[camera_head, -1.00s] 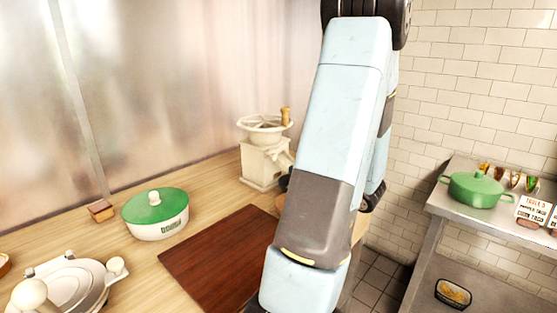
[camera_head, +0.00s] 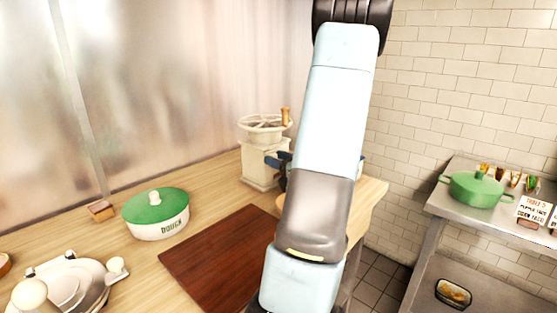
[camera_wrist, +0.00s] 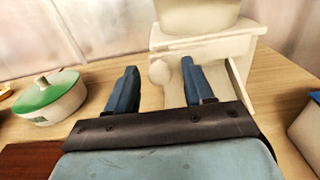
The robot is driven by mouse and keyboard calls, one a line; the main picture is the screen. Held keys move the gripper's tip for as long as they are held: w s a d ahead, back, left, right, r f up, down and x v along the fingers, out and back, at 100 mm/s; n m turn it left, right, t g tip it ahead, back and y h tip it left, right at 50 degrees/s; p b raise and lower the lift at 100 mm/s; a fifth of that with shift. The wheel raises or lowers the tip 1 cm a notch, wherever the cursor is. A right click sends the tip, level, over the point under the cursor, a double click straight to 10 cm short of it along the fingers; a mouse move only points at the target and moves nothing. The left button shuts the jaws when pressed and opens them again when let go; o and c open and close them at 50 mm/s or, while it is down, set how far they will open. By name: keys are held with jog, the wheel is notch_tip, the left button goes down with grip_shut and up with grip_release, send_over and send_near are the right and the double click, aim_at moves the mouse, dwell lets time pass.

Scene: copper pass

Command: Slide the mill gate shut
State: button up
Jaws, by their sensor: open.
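The cream mill (camera_head: 261,165) stands on the wooden counter, with a wheel-like top and a wooden handle. In the wrist view its body (camera_wrist: 195,45) fills the upper middle. A pale rounded knob (camera_wrist: 160,72) shows low on its near side, between the lines of my two fingers. I cannot tell for sure which part is the gate or how far open it is. My gripper (camera_wrist: 160,86) is open and empty, its blue fingers pointing at the mill around the knob. In the head view my gripper (camera_head: 281,163) is at the mill's right side, partly hidden by my arm.
A green-lidded dough pot (camera_head: 156,212) and a dark red board (camera_head: 215,262) lie on the counter (camera_head: 215,185). A steel shelf (camera_head: 440,203) with a green pot (camera_head: 476,189) stands at right, across a floor gap.

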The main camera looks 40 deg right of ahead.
jog(key=shift+c, duration=0.3)
grip_shut()
jog(key=shift+w+d, duration=0.1)
jog(key=shift+d, duration=1.9)
jog(key=shift+c, duration=1)
grip_release()
jog(key=shift+d, duration=0.1)
jog(key=shift+o, duration=1.3)
